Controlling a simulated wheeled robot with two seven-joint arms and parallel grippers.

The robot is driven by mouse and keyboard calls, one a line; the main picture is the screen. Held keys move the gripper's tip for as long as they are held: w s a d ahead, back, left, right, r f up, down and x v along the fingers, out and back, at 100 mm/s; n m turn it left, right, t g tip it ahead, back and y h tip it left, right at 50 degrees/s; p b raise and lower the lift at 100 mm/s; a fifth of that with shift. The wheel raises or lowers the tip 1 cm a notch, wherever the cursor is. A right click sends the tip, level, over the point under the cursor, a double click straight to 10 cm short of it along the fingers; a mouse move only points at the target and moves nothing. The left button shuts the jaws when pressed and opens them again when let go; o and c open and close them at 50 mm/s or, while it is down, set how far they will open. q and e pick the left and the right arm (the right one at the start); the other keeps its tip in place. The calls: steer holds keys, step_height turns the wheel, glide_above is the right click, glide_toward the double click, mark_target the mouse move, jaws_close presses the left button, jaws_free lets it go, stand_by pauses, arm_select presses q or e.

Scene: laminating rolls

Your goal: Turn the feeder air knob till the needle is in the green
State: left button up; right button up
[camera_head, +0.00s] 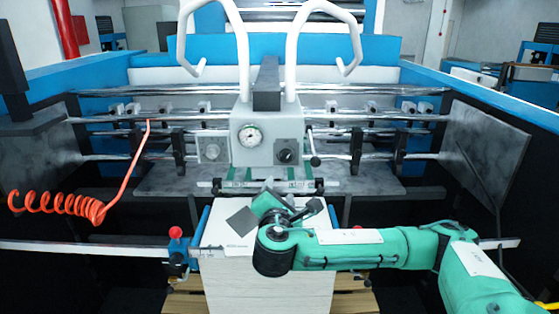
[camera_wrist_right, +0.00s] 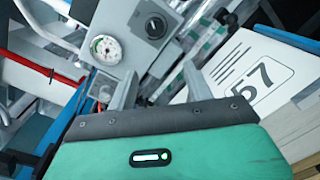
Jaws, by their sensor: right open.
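The feeder air knob (camera_head: 285,155) is a dark round knob on a grey plate on the machine's front. It also shows in the wrist view (camera_wrist_right: 155,27), near the top. The round white gauge (camera_head: 250,136) sits to its left on the light grey housing, and it shows in the wrist view (camera_wrist_right: 105,48). The needle's position is too small to read surely. My right gripper (camera_head: 292,208) is in front of and below the knob, apart from it. In the wrist view its two fingers (camera_wrist_right: 160,80) are spread with nothing held between them. My left gripper is not in view.
A paper stack (camera_head: 270,285) stands below my right gripper. A white sheet marked 57 (camera_wrist_right: 290,60) shows in the wrist view. White curved tubes (camera_head: 325,10) rise above the housing. A coiled orange hose (camera_head: 60,204) hangs at left, near a red-knobbed lever (camera_head: 175,233).

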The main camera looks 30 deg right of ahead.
mark_target(286, 159)
steer(key=shift+h, duration=0.3)
steer(key=p+x, duration=0.2)
steer(key=x, duration=0.2)
steer(key=r+p+x, duration=0.1)
steer(key=p+x, duration=0.1)
steer(key=x, duration=0.2)
steer(key=r+p+x, duration=0.1)
steer(key=p+x, duration=0.1)
steer(key=x, duration=0.2)
steer(key=shift+d, duration=0.55)
steer(key=shift+w+d+f+p, duration=0.15)
steer(key=shift+w+d+p, duration=0.2)
steer(key=shift+w+p, duration=0.15)
steer(key=c, duration=1)
steer(key=shift+f, duration=0.1)
